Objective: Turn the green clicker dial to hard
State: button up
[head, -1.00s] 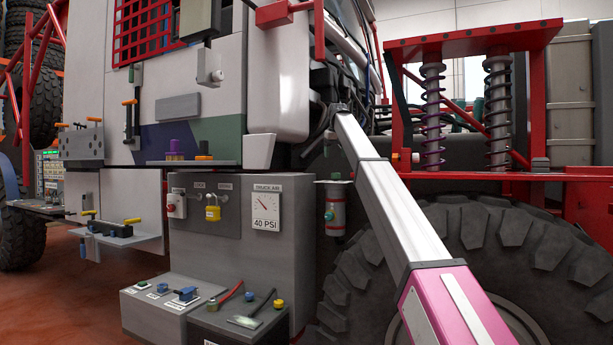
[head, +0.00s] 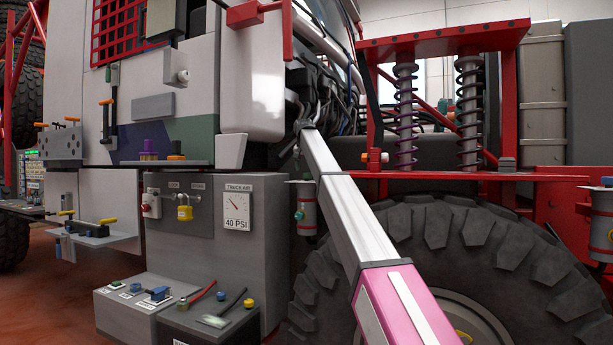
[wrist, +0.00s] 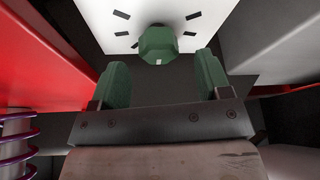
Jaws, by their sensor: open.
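In the wrist view a green, faceted dial (wrist: 158,44) sits on a white plate (wrist: 101,17) with several dark tick marks around it. A small white mark shows on the dial's near side. My gripper (wrist: 163,80) is open; its two green finger pads stand apart, to the left and right just below the dial, with no visible contact. In the head view my arm reaches up from the lower right toward the dark gap beside the truck's white body. My gripper's fingers and the dial cannot be made out there.
Red metal (wrist: 45,65) flanks the dial on the left and a grey surface (wrist: 270,35) on the right. A purple spring (wrist: 17,140) shows at lower left. In the head view a red shock frame (head: 440,42) and a big tire (head: 445,245) stand to the right.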

aim_at(307, 174)
jog(key=shift+x, duration=1.95)
jog(key=c, duration=0.9)
jog(key=shift+c, duration=0.2)
jog(key=shift+n, duration=0.4)
jog(key=n+y, duration=0.2)
jog(key=n, duration=0.2)
jog(key=shift+n, duration=0.4)
jog(key=n+g+y, duration=0.1)
jog(key=n, duration=0.4)
jog(key=shift+g+y, duration=0.4)
jog(key=n+g, duration=0.1)
jog(key=n, duration=0.2)
jog(key=n+g+y, duration=0.1)
jog(key=n, duration=0.2)
jog(key=shift+w+n, duration=0.1)
jog(key=shift+n, duration=0.3)
jog(key=n+g, duration=0.2)
jog(key=n, duration=0.2)
jog(key=shift+n, duration=0.4)
